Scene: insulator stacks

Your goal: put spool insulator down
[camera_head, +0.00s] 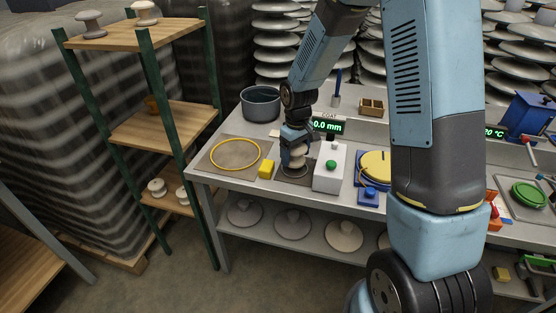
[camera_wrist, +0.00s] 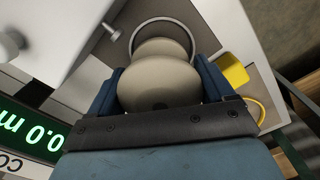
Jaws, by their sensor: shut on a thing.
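The spool insulator (camera_wrist: 158,82) is a beige, rounded piece with a narrow waist. It fills the middle of the wrist view, between the blue fingers of my gripper (camera_wrist: 160,90). My gripper (camera_head: 295,160) is shut on it. In the head view the spool insulator (camera_head: 297,161) is upright over a dark mat with a ring on it, left of a white box with a green button (camera_head: 331,168). The ring (camera_wrist: 160,28) also shows past the spool's far end in the wrist view. I cannot tell whether the spool touches the mat.
A yellow block (camera_head: 266,169) and a mat with a yellow ring (camera_head: 235,154) lie left of my gripper. A display reading 0.0 mm (camera_head: 328,126) stands behind. A dark pot (camera_head: 261,103) is at the back left. A wooden shelf rack (camera_head: 125,35) holding more spools stands left of the table.

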